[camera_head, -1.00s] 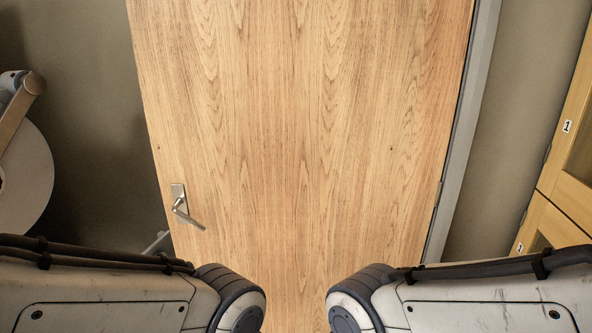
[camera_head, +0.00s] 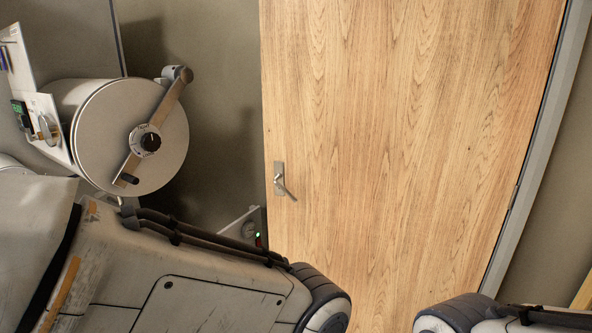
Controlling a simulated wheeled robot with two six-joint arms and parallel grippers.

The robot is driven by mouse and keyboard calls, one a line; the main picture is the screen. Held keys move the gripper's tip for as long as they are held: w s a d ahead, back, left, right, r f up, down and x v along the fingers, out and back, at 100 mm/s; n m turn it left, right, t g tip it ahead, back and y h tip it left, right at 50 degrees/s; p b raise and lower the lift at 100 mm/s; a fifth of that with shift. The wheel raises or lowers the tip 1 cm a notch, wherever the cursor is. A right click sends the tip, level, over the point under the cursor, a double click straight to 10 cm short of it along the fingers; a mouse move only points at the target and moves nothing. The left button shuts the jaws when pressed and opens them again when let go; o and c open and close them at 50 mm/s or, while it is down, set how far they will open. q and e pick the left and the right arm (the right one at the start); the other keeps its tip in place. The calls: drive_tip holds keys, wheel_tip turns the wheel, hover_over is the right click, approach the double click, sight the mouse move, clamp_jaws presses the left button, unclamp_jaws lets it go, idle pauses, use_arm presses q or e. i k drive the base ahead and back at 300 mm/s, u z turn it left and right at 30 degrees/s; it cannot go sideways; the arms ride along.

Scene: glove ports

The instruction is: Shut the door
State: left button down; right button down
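A wooden door (camera_head: 400,130) with vertical grain fills the middle and right of the head view. Its metal lever handle (camera_head: 281,182) sits near the door's left edge, the lever slanting down to the right. A grey frame post (camera_head: 535,150) runs along the door's right edge. My two arms show at the bottom left and bottom right, in front of the lower door. Both grippers are out of the picture, and neither arm visibly touches the handle.
A round white drum-like hatch (camera_head: 105,140) with a metal bar and dark knob (camera_head: 150,142) stands at the left, beside a panel with a small green display (camera_head: 20,108). A low grey piece with a green light (camera_head: 248,228) sits left of the door. Bare wall lies between.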

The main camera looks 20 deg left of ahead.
sight(400, 132)
drive_tip(key=u, duration=0.1)
drive_tip(key=i, duration=1)
drive_tip(key=z, duration=0.45)
